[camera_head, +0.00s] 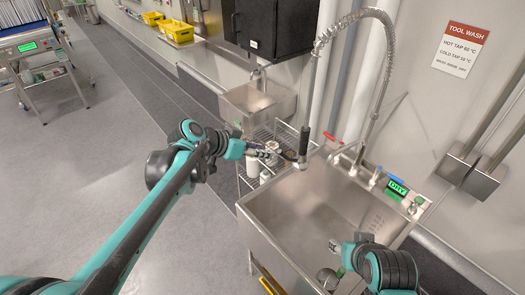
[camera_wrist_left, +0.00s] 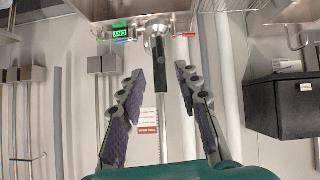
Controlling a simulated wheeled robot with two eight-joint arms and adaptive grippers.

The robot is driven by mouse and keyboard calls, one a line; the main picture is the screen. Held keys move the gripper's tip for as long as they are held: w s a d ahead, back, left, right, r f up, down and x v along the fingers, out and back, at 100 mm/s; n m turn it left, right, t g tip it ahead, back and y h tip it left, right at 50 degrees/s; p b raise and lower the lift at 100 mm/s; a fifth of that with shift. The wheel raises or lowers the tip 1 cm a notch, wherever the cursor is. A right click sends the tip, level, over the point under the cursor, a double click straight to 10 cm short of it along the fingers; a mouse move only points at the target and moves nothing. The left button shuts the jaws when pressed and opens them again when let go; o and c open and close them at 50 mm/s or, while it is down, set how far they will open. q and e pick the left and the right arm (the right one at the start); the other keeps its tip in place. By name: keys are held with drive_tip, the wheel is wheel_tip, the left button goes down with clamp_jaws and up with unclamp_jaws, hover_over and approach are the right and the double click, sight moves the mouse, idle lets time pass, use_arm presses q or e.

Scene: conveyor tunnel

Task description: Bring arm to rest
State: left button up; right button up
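My left arm reaches in from the left in the head view. My right arm comes in at the lower right, over the sink's near-right part. Its fingers are not clear beside a small round dark item.
A wire rack (camera_head: 247,178) with white containers stands left of the sink. A smaller basin (camera_head: 255,102) and yellow bins (camera_head: 177,31) are farther back. A green display (camera_head: 397,188) sits at the sink's back edge. The grey floor at left is open.

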use_arm(q)
drive_tip(key=s+a+f+n+y+b, duration=0.3)
drive_tip(key=s+a+f+b, duration=0.2)
drive_tip(key=s+f, duration=0.4)
drive_tip(key=s+a+f+n+y+b, duration=0.4)
drive_tip(key=s+a+f, duration=0.2)
drive_tip(key=s+f, duration=0.4)
drive_tip(key=s, duration=0.3)
drive_tip(key=shift+y+b, duration=0.3)
drive_tip(key=shift+b, duration=0.1)
drive_tip(key=shift+s, duration=0.1)
